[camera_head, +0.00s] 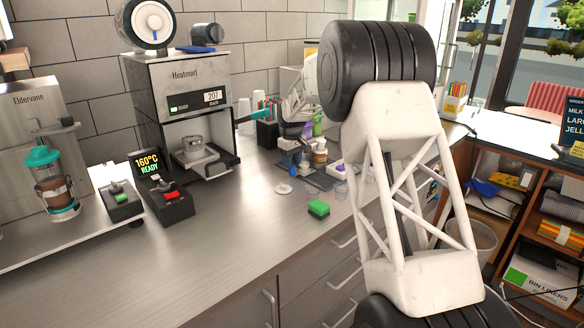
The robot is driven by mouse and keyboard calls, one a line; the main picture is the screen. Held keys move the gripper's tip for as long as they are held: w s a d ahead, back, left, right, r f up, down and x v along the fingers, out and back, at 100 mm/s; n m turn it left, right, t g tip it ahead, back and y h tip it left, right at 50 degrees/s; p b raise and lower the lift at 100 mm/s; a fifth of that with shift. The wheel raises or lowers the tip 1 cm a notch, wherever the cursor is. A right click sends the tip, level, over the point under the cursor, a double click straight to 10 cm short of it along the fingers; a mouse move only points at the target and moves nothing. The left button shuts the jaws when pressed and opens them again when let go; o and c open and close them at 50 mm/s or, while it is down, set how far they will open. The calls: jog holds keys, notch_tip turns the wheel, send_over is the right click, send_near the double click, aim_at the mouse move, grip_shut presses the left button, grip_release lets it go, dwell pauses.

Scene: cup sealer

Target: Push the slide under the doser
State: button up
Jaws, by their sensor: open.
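The steel machine marked "Heatmari" (166,85) stands against the back wall, with its display lit. In its open bay, a clear cup (194,148) sits in a holder above a dark slide (207,166), whose black end sticks out at the right front. I cannot tell how far in the slide is. No part is labelled as the doser. My gripper (292,130) is small, beyond my large white arm link, over the counter to the right of the machine. It is open and apart from the slide. Its fingertips are hard to separate from the clutter behind.
A teal bar (250,117) and a pen holder (267,133) are between machine and gripper. The "Eldervane" machine (32,120) and a 160°C unit (163,188) stand left.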

jog(key=shift+r, duration=2.2)
jog(key=shift+c, duration=0.3)
jog(key=c, duration=0.5)
jog(key=shift+s+f, duration=0.1)
jog(key=shift+s, duration=0.1)
grip_shut()
jog(key=s+d+m+t+y, duration=0.6)
jog(key=s+d+m, duration=0.1)
jog(key=m, duration=1.1)
jog(key=shift+d+r+t+y, duration=0.2)
jog(key=shift+d+t+y, duration=0.1)
jog(key=shift+s, duration=0.1)
